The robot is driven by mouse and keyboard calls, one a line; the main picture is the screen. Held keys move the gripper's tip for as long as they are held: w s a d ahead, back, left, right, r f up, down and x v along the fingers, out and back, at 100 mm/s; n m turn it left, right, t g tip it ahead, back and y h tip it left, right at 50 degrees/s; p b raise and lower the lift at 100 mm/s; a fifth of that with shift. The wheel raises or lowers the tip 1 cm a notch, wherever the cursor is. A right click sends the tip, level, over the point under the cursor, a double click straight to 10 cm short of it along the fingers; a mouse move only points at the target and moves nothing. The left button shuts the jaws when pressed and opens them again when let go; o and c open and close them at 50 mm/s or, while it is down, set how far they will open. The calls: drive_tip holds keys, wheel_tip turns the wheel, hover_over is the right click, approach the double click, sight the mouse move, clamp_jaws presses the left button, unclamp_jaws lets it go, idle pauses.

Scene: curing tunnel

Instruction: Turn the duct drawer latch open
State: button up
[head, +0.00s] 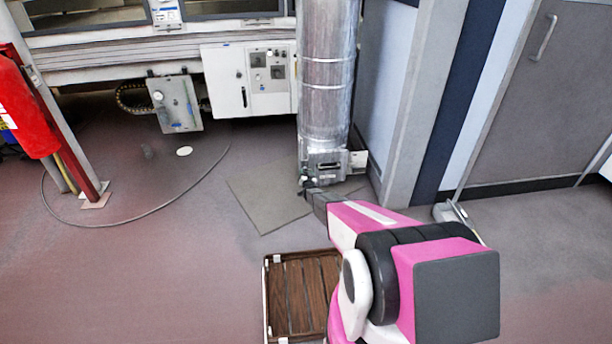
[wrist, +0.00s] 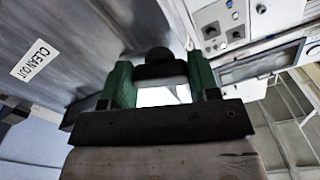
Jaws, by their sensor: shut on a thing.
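The silver vertical duct (head: 328,75) ends near the floor in a metal drawer box (head: 325,166) with small fittings on its front. The duct drawer latch, a small dark knob, shows at the box's lower left in the head view (head: 303,181), by the tip of my gripper. In the wrist view, the green fingers of my gripper (wrist: 160,78) are shut on the black latch knob (wrist: 160,60), one finger on each side. The latch's base and turn angle are hidden. A white CLEANOUT label (wrist: 34,59) is on the grey metal at left.
A brown slatted crate (head: 300,295) is on the floor below my arm. A grey mat (head: 262,200) lies at the duct's foot. A cable (head: 150,212) loops over the floor at left, near a red post (head: 70,150).

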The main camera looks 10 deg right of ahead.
drive_tip(key=m, duration=1.4)
idle(0.7)
drive_tip(key=o, duration=0.9)
drive_tip(key=shift+s, duration=0.1)
drive_tip(key=s, duration=1)
drive_tip(key=shift+s, duration=0.35)
